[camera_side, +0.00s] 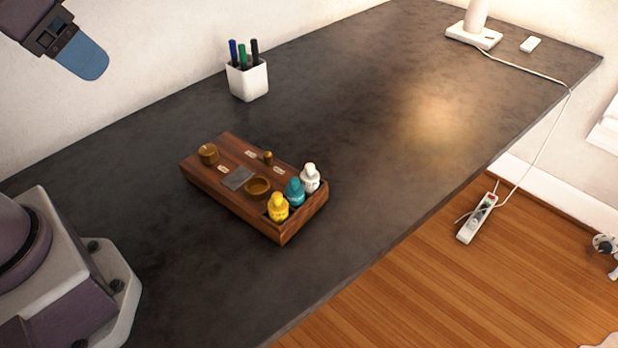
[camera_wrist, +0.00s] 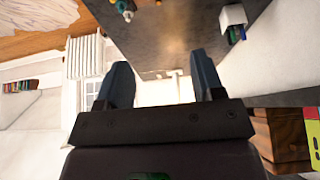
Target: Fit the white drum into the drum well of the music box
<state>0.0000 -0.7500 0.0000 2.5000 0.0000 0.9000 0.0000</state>
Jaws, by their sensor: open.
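The music box (camera_side: 215,197) is a brown wooden box lying flat on the dark desk. A white drum (camera_side: 310,180) stands upright in the compartment at its right end, in a row with a teal drum (camera_side: 294,192) and a yellow drum (camera_side: 278,208). A round brass-rimmed opening (camera_side: 257,188), which looks like the drum well, is beside this row; no drum shows in it. My gripper (camera_side: 82,57) is high at the upper left, well away from the box. In the wrist view my gripper (camera_wrist: 160,78) has its two fingers apart with nothing between them.
On the box top are a brass knob (camera_side: 208,154), a small brass post (camera_side: 268,158) and a grey plate (camera_side: 238,178). A white pen cup (camera_side: 247,80) stands behind the box. A lamp base (camera_side: 474,36) is far right. The desk right of the box is clear.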

